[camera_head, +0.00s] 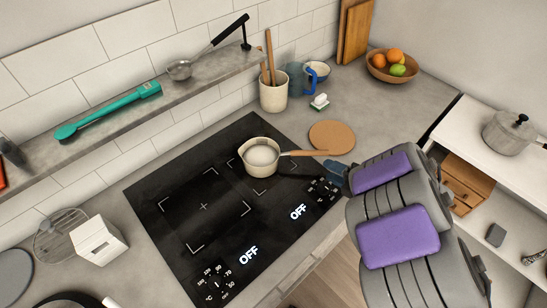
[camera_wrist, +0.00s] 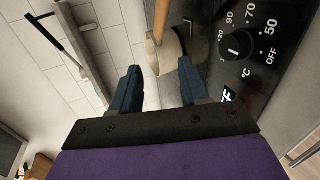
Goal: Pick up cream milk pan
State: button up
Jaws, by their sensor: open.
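The cream milk pan (camera_head: 259,169) stands upright on the black cooktop (camera_head: 165,215) in the head view. Its wooden handle (camera_head: 305,153) points right, towards my gripper (camera_head: 338,173). In the wrist view, part of the pan (camera_wrist: 170,52) and its handle (camera_wrist: 161,20) show beyond the dark blue fingers of my gripper (camera_wrist: 160,84). The fingers are apart, with nothing between them, and the handle is ahead of them, not touched. My arm hides part of the counter at the right in the head view.
A round cork mat (camera_head: 332,138) lies behind the handle. A utensil crock (camera_head: 273,94), a blue mug (camera_head: 297,78) and a fruit bowl (camera_head: 392,66) stand further back. A wall shelf (camera_head: 205,77) holds a teal utensil (camera_head: 108,109) and a ladle. The cooktop left of the pan is clear.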

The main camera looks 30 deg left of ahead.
jog(key=shift+s+a+f, duration=0.25)
jog(key=shift+s+a, duration=0.15)
jog(key=shift+a, duration=0.15)
jog(key=b+x, duration=0.1)
jog(key=x, duration=1)
jog(key=shift+s+a+b, duration=0.1)
jog(key=shift+a+b, duration=0.1)
jog(key=shift+b, duration=0.15)
jog(key=shift+a+f+b, duration=0.2)
jog(key=shift+a+b, duration=0.1)
jog(key=shift+a, duration=0.25)
jog(key=shift+s+x, duration=0.2)
jog(key=shift+x, duration=1.75)
jog(key=shift+d+r, duration=0.25)
jog(key=shift+d, duration=0.1)
jog(key=c, duration=0.6)
grip_shut()
jog(key=shift+a, duration=0.1)
jog(key=shift+s+f, duration=0.1)
jog(key=shift+f, duration=0.05)
